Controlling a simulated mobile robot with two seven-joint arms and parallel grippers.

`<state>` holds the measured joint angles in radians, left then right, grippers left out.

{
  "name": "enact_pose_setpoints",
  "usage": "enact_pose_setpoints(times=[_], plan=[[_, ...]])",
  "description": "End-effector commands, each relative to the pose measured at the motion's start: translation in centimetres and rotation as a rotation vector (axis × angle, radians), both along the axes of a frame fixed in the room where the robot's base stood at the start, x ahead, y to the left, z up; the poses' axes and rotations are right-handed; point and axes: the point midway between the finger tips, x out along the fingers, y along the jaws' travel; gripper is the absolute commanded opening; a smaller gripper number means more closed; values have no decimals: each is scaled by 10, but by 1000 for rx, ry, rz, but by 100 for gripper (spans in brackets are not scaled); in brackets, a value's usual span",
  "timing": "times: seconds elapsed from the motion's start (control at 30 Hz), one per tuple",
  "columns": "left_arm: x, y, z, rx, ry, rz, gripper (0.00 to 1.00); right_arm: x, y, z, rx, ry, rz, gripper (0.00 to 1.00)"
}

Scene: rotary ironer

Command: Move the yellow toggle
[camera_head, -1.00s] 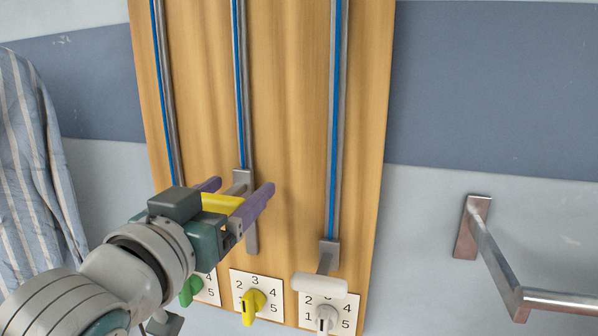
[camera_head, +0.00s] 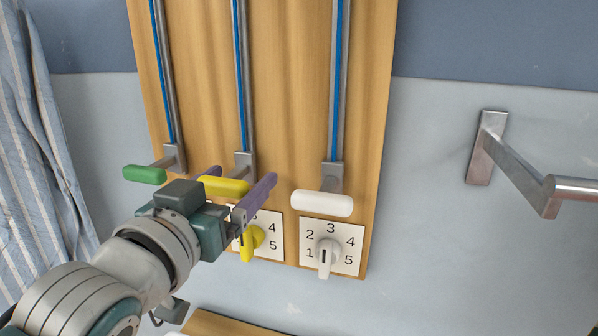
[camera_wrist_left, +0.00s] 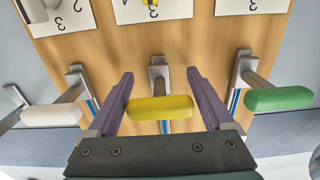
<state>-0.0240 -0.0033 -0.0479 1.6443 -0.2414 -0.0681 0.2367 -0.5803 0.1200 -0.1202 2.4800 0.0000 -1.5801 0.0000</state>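The yellow toggle handle (camera_head: 226,186) is a rounded bar on a grey bracket, at the low end of the middle blue-lined rail (camera_head: 241,80). It also shows in the left wrist view (camera_wrist_left: 160,108). My left gripper (camera_head: 240,182) has its two purple fingers on either side of the yellow bar's ends. In the left wrist view (camera_wrist_left: 162,95) the fingers are spread, with narrow gaps seeming to show at the bar's ends. A yellow dial knob (camera_head: 250,242) sits below on a numbered plate, partly hidden by the gripper. My right gripper is not in view.
A green handle (camera_head: 145,175) is to the left and a white handle (camera_head: 322,203) to the right, both at similar height on their own rails. A white dial (camera_head: 325,255) is below. A metal bar (camera_head: 520,178) juts out at right. Striped cloth (camera_head: 40,140) hangs at left.

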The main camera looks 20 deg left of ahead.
Motion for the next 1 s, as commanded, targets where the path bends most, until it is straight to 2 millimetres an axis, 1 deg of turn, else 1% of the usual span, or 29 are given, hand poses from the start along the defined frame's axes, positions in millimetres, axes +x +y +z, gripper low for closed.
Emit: enact_pose_setpoints(times=[0.03,0.1,0.33,0.47,0.57,0.8,0.9,1.0], plan=[[0,0,1,0,-4,0,92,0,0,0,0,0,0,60],[0,0,2,0,-7,-1,100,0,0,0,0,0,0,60],[0,-1,4,0,-13,-2,100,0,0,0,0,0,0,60],[-7,0,4,0,-12,-2,100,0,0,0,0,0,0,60],[-21,0,4,-1,-11,-2,100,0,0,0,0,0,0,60],[-67,2,2,1,-9,-2,100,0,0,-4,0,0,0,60],[-82,2,3,1,-9,-2,100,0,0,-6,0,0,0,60],[-92,3,3,0,-10,-2,100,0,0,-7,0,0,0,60]])
